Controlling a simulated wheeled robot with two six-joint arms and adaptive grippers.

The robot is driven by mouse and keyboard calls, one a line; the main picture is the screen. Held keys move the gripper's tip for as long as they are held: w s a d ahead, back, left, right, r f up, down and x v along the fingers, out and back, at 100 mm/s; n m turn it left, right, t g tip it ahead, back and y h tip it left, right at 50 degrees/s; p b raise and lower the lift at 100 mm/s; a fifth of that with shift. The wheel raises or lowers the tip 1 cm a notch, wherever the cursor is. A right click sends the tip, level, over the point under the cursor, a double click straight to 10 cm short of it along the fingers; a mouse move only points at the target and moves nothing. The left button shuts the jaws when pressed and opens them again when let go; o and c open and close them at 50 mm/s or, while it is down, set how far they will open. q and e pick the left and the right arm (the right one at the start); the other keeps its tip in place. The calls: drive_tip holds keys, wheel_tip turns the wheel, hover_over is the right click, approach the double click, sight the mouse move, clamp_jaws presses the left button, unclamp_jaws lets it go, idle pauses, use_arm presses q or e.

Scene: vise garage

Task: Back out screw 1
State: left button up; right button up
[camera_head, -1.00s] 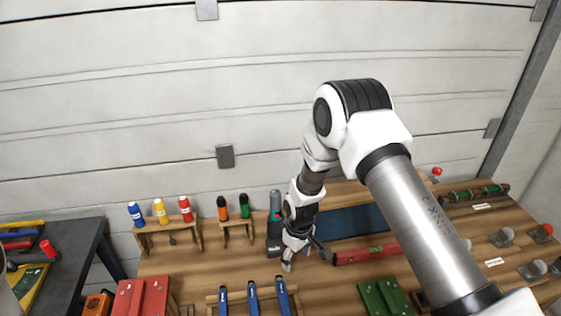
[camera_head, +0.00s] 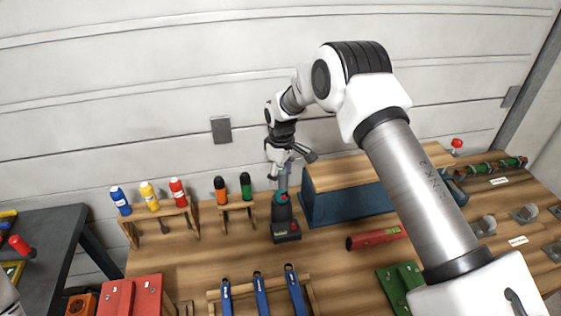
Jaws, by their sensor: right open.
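A power screwdriver (camera_head: 285,226) with a teal-grey upper part and dark base stands upright on the wooden bench. My right gripper (camera_head: 279,172) points down at the top of this tool, open, and partly overlaps it in the picture. I cannot tell whether the fingers touch it. A red block (camera_head: 132,297) lies at the front left of the bench and a green block (camera_head: 402,286) at the front right. I cannot make out which screw is screw 1. My left gripper is not in view.
Blue-handled tools (camera_head: 261,294) lie in a front rack.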

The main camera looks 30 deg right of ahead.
sight(281, 195)
drive_tip(key=f, duration=0.3)
drive_tip(key=shift+w+p, duration=0.2)
drive_tip(key=shift+p, duration=0.1)
drive_tip(key=shift+s+r, duration=0.1)
